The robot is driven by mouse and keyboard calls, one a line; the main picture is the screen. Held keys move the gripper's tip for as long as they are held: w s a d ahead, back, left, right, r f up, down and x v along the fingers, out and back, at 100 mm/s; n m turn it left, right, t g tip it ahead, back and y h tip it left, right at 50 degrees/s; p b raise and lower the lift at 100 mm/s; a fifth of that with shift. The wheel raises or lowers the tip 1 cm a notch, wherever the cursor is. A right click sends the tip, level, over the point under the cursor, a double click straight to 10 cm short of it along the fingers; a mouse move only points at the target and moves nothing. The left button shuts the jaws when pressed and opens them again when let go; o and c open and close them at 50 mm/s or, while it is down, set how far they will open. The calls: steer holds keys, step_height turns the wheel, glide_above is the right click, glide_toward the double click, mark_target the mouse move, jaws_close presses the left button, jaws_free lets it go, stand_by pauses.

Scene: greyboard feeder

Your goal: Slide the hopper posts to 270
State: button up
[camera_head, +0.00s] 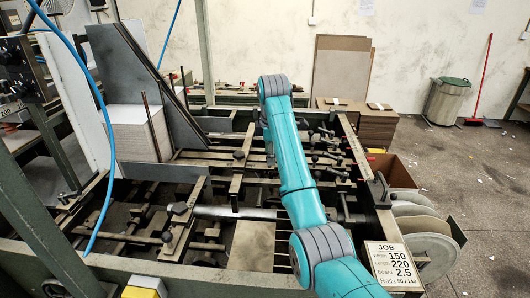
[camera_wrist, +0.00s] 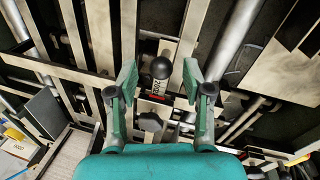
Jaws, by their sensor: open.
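In the wrist view, my gripper (camera_wrist: 160,78) is open, its two green fingers apart on either side of a black ball knob (camera_wrist: 161,68). I cannot tell whether a finger touches it. A pale scale strip with small digits (camera_wrist: 165,88) and a red mark lies near the knob; the value is too small to read surely. A second dark knob (camera_wrist: 150,122) is nearer my palm. In the head view, thin upright posts (camera_head: 151,124) stand beside the board stack (camera_head: 130,137). My arm hides the gripper there.
A job card (camera_head: 392,265) reads width 150, length 220, board 2.5, rails 50/140. Metal rails and bars (camera_head: 235,212) crowd the feeder bed. Several black-knobbed levers (camera_head: 328,155) stand right of my arm. A blue hose (camera_head: 98,100) hangs at left. Open floor lies at right.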

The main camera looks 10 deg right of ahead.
steer(key=shift+f, duration=0.4)
jaws_close()
steer(key=shift+w, duration=0.1)
